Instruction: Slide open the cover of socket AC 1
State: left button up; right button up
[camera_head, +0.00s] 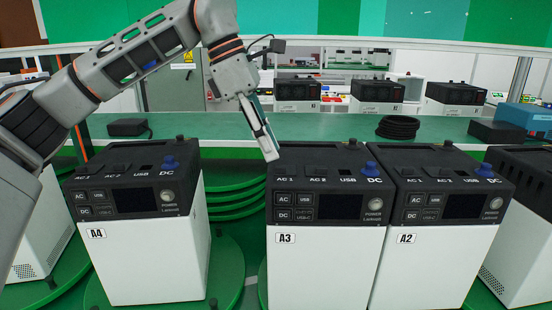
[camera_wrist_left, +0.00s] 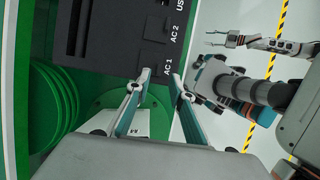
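The power station marked A3 (camera_head: 322,265) stands upright in the middle of the head view, with AC 1, AC 2, USB and DC labels along its black top. Its AC 1 socket area (camera_head: 286,170) is at the top's left end. My left gripper (camera_head: 272,157) points down at the left edge of this top. In the left wrist view my left gripper (camera_wrist_left: 160,77) is open, its two fingertips apart by the AC 1 label (camera_wrist_left: 168,67). I cannot tell whether they touch the cover. My right gripper (camera_wrist_left: 212,38) hangs away in the background with fingers apart.
Station A2 (camera_head: 420,265) stands close beside A3 on the right, and station A4 (camera_head: 150,255) on the left. A gap over the green turntable (camera_head: 228,270) separates A4 and A3. Behind is a green bench (camera_head: 340,128) with a black cable coil (camera_head: 398,127).

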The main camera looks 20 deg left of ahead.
aim_at(274, 173)
pick_arm(q)
jog(key=x, duration=0.2)
jog(key=shift+w+d+f, duration=0.1)
jog(key=shift+w+f, duration=0.1)
jog(key=shift+f, duration=0.2)
jog(key=shift+d+f, duration=0.1)
jog(key=shift+f, duration=0.15)
jog(key=shift+d+f, duration=0.1)
jog(key=shift+f, duration=0.1)
pick_arm(e)
jog(key=shift+w+r, duration=0.15)
jog(key=shift+w, duration=0.25)
pick_arm(q)
grip_shut()
jog(key=shift+r, duration=0.1)
